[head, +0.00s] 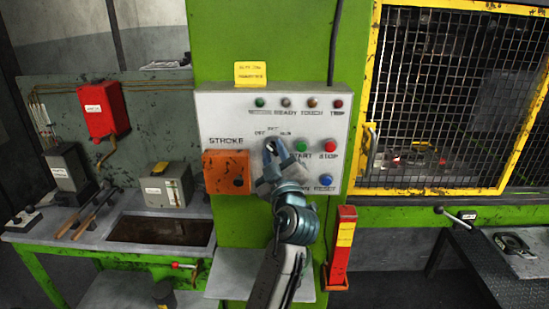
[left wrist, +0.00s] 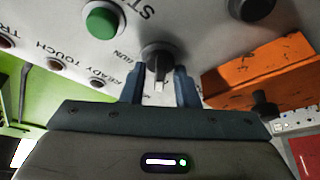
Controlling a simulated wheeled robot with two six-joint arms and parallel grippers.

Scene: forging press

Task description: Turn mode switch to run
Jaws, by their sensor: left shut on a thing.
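The mode switch is on the white control panel (head: 233,111), under small labels that seem to read off, set and run. In the left wrist view it is a black knob (left wrist: 156,56) with a white mark on its lower side, and the word RUN stands to its left. My left gripper (head: 271,149) reaches up to the panel, its blue fingers on both sides of the knob. The left wrist view shows the fingers (left wrist: 160,88) shut on it. In the head view the gripper mostly hides the knob. My right gripper is not in view.
Close by are a green start button (head: 302,146), a red stop button (head: 330,146), a blue reset button (head: 326,181) and an orange stroke box (head: 226,172). A row of lamps runs above. A yellow-framed mesh guard (head: 452,188) stands at the right.

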